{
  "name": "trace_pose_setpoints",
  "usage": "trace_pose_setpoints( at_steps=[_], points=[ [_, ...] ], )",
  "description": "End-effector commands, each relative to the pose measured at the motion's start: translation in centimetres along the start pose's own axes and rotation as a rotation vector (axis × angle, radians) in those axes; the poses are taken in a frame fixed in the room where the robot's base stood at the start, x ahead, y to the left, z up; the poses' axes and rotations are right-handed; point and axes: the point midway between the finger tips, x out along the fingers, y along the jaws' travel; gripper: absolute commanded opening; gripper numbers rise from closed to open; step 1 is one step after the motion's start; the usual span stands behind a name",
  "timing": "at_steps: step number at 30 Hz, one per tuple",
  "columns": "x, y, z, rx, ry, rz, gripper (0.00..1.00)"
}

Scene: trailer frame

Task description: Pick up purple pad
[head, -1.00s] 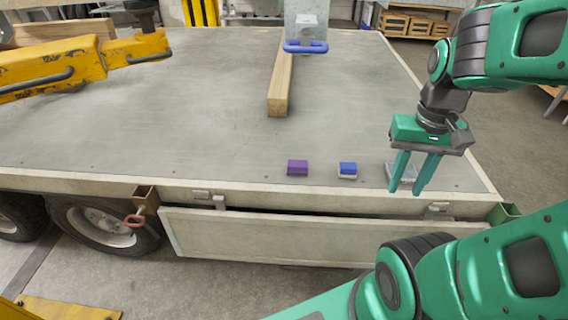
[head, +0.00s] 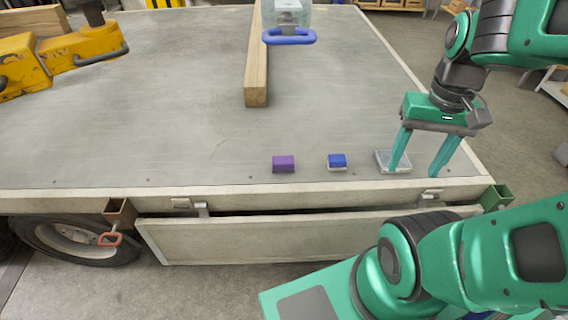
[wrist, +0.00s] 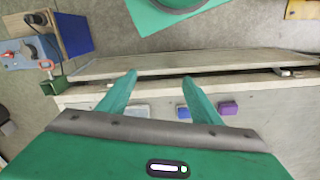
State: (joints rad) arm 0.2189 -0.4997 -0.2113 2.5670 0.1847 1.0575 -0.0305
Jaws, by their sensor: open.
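The purple pad (head: 283,164) lies on the grey trailer bed (head: 180,130) near its front edge, left of a blue pad (head: 337,161). In the wrist view the purple pad (wrist: 228,108) is just right of the right finger. My gripper (head: 417,173) is open and empty, in front of a light tray-like item (head: 394,161) at the right and well to the right of the purple pad.
A yellow machine part (head: 60,58) is at the far left. A folded side panel (head: 300,237) hangs below the edge.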

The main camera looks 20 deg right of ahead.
Motion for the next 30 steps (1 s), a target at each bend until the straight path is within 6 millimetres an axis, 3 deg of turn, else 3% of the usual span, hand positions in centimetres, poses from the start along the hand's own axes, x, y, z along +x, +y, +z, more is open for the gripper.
trace_pose_setpoints(
  at_steps=[4,8,12,18,24,30],
  points=[
    [0.2,-1.4,-2.1,-0.141,0.012,0.009,0.61],
    [1.2,-4.1,-5.7,-0.395,0.019,0.011,0.61],
    [3.2,-8.1,-9.8,-0.714,0.033,-0.016,0.61],
    [7.2,-14.7,-14.5,-1.156,0.076,-0.107,0.61],
    [11.0,-21.3,-17.3,-1.52,0.166,-0.232,0.61],
    [13.1,-25.4,-18.4,-1.72,0.256,-0.318,0.61]
  ],
)
